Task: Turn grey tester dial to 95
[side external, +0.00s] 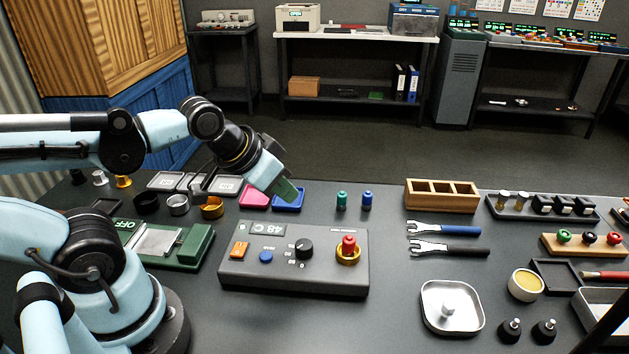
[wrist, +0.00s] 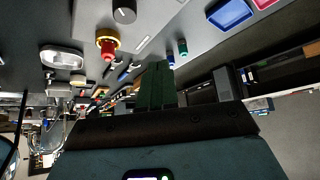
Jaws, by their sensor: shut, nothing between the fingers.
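The grey tester (side external: 294,270) lies on the bench in front of my arm, with a small display (side external: 263,229) on its face that seems to read 48 C. Its black dial (side external: 304,248) stands near the middle among small printed marks; I cannot read its exact setting. The dial also shows at the top of the wrist view (wrist: 125,11). My gripper (side external: 290,196), with green fingers, is shut and empty. It is above and behind the tester, over the blue tray, apart from the dial. The fingers also show in the wrist view (wrist: 157,85).
The tester also carries a red knob on a gold ring (side external: 348,250), a blue button (side external: 265,257) and an orange switch (side external: 239,249). A green device (side external: 195,245) stands to its left. Two wrenches (side external: 448,230) lie to the right. The bench in front of the tester is clear.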

